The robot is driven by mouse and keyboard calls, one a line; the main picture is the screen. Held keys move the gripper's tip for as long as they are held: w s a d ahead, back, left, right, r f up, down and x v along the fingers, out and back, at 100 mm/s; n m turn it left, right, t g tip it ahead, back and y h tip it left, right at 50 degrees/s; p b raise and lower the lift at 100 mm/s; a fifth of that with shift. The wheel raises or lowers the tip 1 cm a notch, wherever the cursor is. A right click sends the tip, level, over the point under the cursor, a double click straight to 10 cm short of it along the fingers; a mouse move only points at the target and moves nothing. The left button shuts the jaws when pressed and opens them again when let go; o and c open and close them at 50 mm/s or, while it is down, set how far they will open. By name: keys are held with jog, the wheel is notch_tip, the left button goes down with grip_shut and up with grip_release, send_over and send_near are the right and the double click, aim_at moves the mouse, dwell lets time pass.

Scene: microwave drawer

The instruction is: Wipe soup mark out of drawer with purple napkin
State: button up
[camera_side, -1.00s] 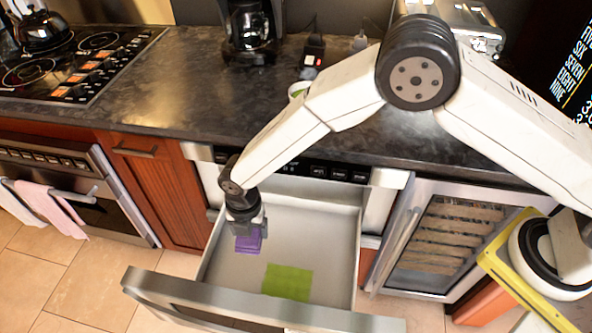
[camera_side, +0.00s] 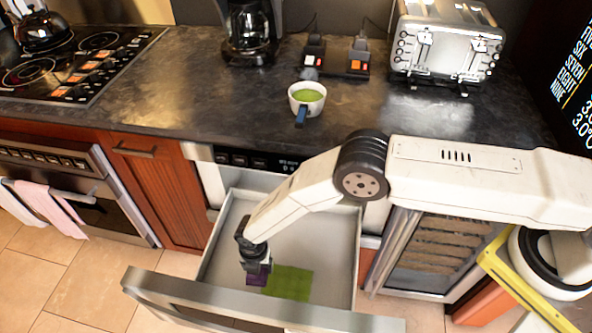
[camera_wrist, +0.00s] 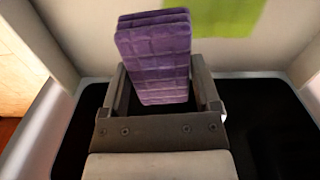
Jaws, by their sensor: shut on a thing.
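The purple napkin (camera_wrist: 155,55) is folded into a thick pad and held between the fingers of my gripper (camera_wrist: 160,88) in the wrist view. In the side view my gripper (camera_side: 257,265) is low inside the open drawer (camera_side: 335,235), with the napkin (camera_side: 259,275) under it. The green soup mark (camera_side: 288,283) is a flat square patch on the drawer floor, just right of the napkin. It also shows at the top of the wrist view (camera_wrist: 210,15). I cannot tell whether the napkin touches the floor.
A white cup of green soup (camera_side: 306,98) stands on the dark counter (camera_side: 190,95) above the drawer. The drawer's front panel (camera_side: 240,303) and side walls surround my gripper. A toaster (camera_side: 446,45) stands at the back right, and a wine cooler (camera_side: 435,250) is right of the drawer.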

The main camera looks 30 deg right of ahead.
jog(key=shift+f, duration=0.3)
